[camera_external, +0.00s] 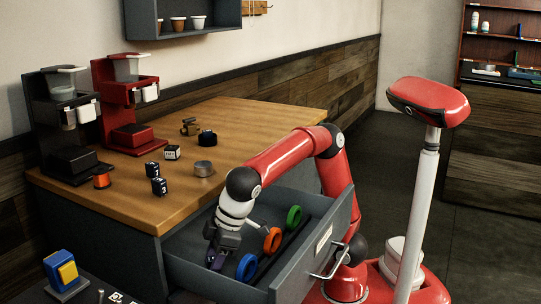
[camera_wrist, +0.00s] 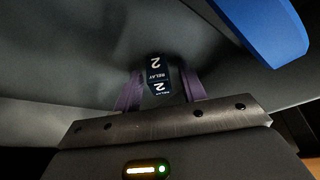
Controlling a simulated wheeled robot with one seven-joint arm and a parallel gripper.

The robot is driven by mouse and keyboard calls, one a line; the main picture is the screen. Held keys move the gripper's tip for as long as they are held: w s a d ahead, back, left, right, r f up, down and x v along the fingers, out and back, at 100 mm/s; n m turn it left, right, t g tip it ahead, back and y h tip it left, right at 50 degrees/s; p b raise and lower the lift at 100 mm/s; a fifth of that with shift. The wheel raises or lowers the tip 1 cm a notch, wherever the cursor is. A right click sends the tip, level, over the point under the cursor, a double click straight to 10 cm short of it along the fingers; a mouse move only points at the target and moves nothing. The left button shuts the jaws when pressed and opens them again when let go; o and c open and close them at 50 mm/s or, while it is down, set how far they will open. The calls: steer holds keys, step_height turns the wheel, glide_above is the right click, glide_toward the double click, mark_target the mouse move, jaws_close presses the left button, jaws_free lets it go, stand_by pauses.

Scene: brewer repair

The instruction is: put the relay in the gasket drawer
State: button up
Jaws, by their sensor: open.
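A dark relay (camera_wrist: 158,76) with a white 2 and the word RELAY on its faces shows in the wrist view. It sits between the purple fingers of my open gripper (camera_wrist: 160,84), and I cannot tell whether either finger touches it. In the external view my gripper (camera_external: 216,258) is low inside the open drawer (camera_external: 296,276), at its left part. Blue (camera_external: 246,267), orange (camera_external: 272,241) and green (camera_external: 294,218) rings are in the drawer to the right of my gripper. The relay is hidden by my gripper in the external view.
A red brewer (camera_external: 128,100) and a black brewer (camera_external: 68,130) stand at the left. The blue ring (camera_wrist: 262,28) is near my fingers.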

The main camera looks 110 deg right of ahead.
steer(key=shift+r, duration=0.45)
steer(key=p+v, duration=0.1)
steer(key=v, duration=1)
steer(key=shift+s+r, duration=0.15)
steer(key=shift+s, duration=0.1)
steer(key=b+x, duration=0.1)
steer(key=x, duration=1.1)
steer(key=shift+w, duration=0.1)
